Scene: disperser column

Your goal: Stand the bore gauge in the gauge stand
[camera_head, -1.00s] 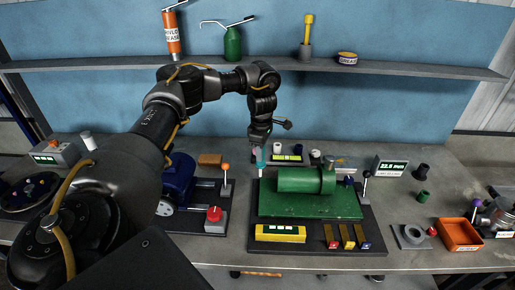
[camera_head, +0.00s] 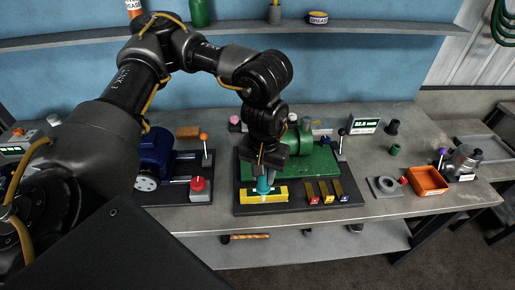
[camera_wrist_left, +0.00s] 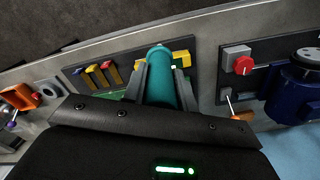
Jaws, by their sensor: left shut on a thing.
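My left gripper (camera_head: 263,174) is shut on a teal, tapered, rod-like thing, seemingly the bore gauge (camera_head: 264,187). It hangs about upright below the fingers, in front of the yellow bar (camera_head: 245,196) at the front of the green fixture. In the left wrist view the teal body (camera_wrist_left: 160,72) sits between my two grey fingers (camera_wrist_left: 162,88). A flat grey plate with a raised ring (camera_head: 384,186) lies right of the fixture; I cannot tell for sure whether this is the gauge stand. My right gripper is not in view.
The green fixture (camera_head: 318,170) stands on a dark base with coloured tabs. A blue motor unit with a red knob (camera_head: 198,184) is on the left. An orange tray (camera_head: 429,181), a small green cup (camera_head: 395,149) and a digital readout (camera_head: 364,125) are on the right. Some bench between is bare.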

